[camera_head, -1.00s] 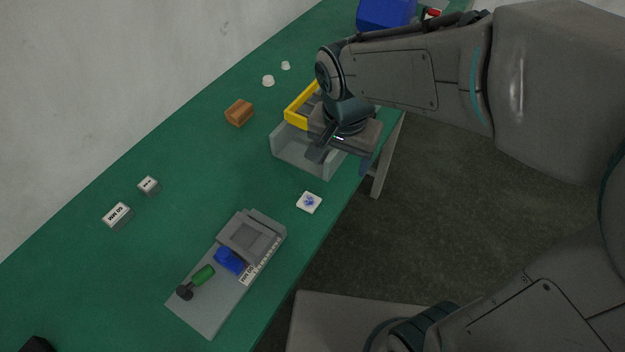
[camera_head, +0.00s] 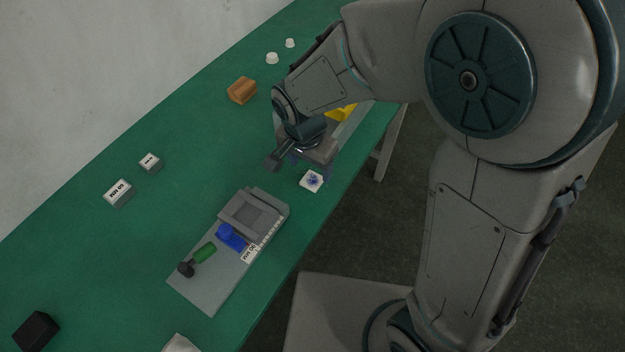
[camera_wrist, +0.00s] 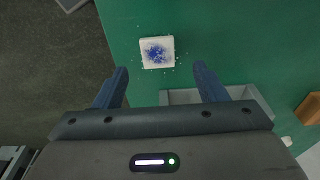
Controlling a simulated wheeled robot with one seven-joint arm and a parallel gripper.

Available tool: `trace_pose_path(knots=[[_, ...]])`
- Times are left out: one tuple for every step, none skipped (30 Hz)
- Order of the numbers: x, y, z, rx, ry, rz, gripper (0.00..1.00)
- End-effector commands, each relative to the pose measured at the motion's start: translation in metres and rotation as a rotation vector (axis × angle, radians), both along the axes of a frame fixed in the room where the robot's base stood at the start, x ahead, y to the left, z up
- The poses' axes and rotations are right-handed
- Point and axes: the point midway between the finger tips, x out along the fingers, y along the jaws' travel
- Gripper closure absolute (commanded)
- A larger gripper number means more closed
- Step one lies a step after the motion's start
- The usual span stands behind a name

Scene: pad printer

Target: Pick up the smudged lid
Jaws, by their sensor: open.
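The smudged lid (camera_head: 312,181) is a small white square with a blue smear on top. It lies flat on the green table near the front edge, to the right of the pad printer. In the wrist view the lid (camera_wrist: 157,52) lies beyond the fingertips, roughly between their lines. My gripper (camera_wrist: 160,75) is open and empty, with two blue fingers apart. In the head view my gripper (camera_head: 308,163) hangs above the table just behind the lid, not visibly touching it.
The grey pad printer (camera_head: 218,278) with a blue part and green handle stands left of the lid. A grey bin (camera_wrist: 178,97) is close to my gripper. A yellow tray (camera_head: 343,112) is partly hidden by my arm. A brown block (camera_head: 242,90) sits farther back.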

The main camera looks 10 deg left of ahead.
Motion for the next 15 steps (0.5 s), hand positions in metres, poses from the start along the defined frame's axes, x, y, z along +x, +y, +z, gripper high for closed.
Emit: trace_pose_path(knots=[[0.000,-0.001,-0.004,-0.001,0.002,0.000,0.35],[0.000,-0.001,-0.008,-0.001,0.002,0.000,0.35],[0.000,-0.002,-0.013,-0.003,0.003,0.001,0.35],[-0.001,-0.002,-0.018,-0.004,0.004,0.000,0.35],[0.000,-0.003,-0.023,-0.004,0.004,-0.001,0.35],[0.000,-0.004,-0.029,-0.004,0.004,-0.001,0.35],[0.000,-0.004,-0.034,-0.004,0.004,-0.002,0.35],[0.001,-0.004,-0.037,-0.002,0.002,-0.001,0.35],[0.002,-0.004,-0.042,-0.002,0.003,-0.001,0.35],[0.002,-0.004,-0.045,-0.002,0.003,-0.001,0.35],[0.002,-0.004,-0.047,0.000,0.001,-0.001,0.35],[0.003,-0.004,-0.049,0.000,0.001,-0.001,0.35],[0.003,-0.004,-0.050,0.000,0.001,-0.001,0.35],[0.003,-0.004,-0.050,0.000,0.001,-0.001,0.35],[0.003,-0.004,-0.051,0.000,0.001,-0.001,0.35]])
